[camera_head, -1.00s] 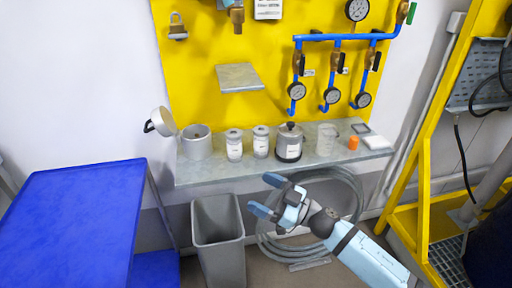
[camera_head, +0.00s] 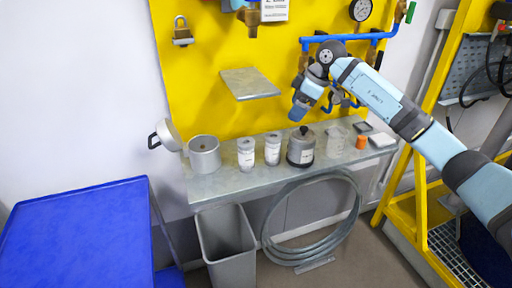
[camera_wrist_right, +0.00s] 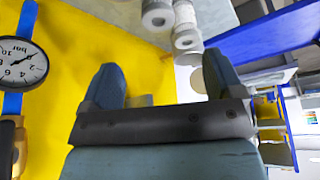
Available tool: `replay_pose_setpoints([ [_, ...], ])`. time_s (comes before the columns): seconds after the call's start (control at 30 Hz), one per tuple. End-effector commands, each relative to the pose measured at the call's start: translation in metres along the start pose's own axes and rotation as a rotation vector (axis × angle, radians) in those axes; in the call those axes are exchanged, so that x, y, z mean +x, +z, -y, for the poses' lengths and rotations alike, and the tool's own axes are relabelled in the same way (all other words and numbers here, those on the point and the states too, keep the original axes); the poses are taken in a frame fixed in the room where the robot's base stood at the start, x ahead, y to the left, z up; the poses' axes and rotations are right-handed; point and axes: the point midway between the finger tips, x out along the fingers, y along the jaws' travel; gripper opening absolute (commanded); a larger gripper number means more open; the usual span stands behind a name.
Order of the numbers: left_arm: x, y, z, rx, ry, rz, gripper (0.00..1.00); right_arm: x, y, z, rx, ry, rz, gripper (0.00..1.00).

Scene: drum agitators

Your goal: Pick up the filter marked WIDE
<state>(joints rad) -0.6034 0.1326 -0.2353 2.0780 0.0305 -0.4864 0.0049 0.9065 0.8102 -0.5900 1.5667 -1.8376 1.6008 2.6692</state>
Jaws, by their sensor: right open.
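Two white and grey labelled cylinders, which look like filters, stand upright side by side on the grey metal shelf (camera_head: 235,182): a left one (camera_head: 246,154) and a right one (camera_head: 272,149). Their labels are too small to read, so I cannot tell which is marked WIDE. Two cylinders also show at the top of the right wrist view, one (camera_wrist_right: 157,17) left of the other (camera_wrist_right: 187,40). My right gripper (camera_head: 298,113) is above the shelf, up and right of the cylinders, apart from them. In the wrist view its fingers (camera_wrist_right: 163,75) are spread and empty. My left gripper is out of view.
A grey pot (camera_head: 204,155) stands left of the cylinders. A dark-lidded canister (camera_head: 301,150) stands close on their right, then a clear beaker (camera_head: 335,142) and an orange cap (camera_head: 361,142). A small metal ledge (camera_head: 249,84) juts from the yellow panel above. Gauges and blue pipes are behind my gripper.

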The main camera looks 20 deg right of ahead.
Motion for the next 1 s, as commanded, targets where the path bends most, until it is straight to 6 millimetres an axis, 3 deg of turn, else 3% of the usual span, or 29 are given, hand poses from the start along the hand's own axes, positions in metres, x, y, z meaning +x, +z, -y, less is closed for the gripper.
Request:
replay_pose_setpoints([
  [0.17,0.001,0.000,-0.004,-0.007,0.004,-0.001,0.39,-0.004,0.003,-0.005,0.024,0.017,0.021,0.86],
  [0.6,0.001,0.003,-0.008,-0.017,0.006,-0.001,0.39,0.071,0.004,-0.005,0.024,0.014,0.019,0.86],
  [0.87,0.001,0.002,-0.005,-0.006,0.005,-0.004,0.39,0.086,0.003,-0.005,0.023,0.016,0.019,0.86],
  [1.0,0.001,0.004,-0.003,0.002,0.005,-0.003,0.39,0.104,0.000,-0.004,0.023,0.013,0.019,0.86],
])
